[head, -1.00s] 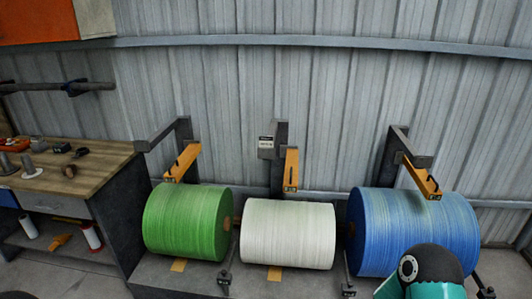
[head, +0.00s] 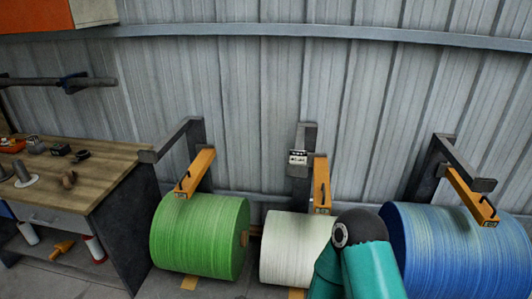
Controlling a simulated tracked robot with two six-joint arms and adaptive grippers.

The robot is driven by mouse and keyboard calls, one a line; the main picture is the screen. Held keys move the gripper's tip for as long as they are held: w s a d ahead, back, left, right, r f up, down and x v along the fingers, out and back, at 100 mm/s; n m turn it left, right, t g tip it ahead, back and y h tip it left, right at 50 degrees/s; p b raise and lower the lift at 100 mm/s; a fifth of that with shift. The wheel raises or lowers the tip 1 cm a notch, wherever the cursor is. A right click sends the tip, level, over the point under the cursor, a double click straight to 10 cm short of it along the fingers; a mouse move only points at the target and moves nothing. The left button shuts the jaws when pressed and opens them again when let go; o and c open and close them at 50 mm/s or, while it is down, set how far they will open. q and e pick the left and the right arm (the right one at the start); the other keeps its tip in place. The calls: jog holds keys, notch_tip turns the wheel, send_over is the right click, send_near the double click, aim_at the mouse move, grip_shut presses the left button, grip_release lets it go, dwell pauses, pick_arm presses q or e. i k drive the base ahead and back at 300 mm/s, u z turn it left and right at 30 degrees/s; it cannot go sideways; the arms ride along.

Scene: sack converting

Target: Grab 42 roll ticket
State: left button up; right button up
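A small white ticket with dark print (head: 297,157) is on the dark bracket (head: 301,185) behind the white roll; its print is too small to read. The white roll (head: 290,245) stands between the green roll (head: 200,237) and the blue roll (head: 450,255). A teal part of my arm with a dark joint covers the right side of the white roll. Neither of my grippers is in view.
Orange bars (head: 195,172), (head: 321,183), (head: 470,196) stick out above the rolls, each with a small end label. A wooden workbench (head: 95,170) with small parts and a lower shelf stands at left. Corrugated wall (head: 230,80) closes the back.

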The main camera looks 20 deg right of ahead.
aim_at(297, 157)
jog(key=z, duration=0.1)
jog(key=i, duration=0.9)
jog(key=z, duration=0.55)
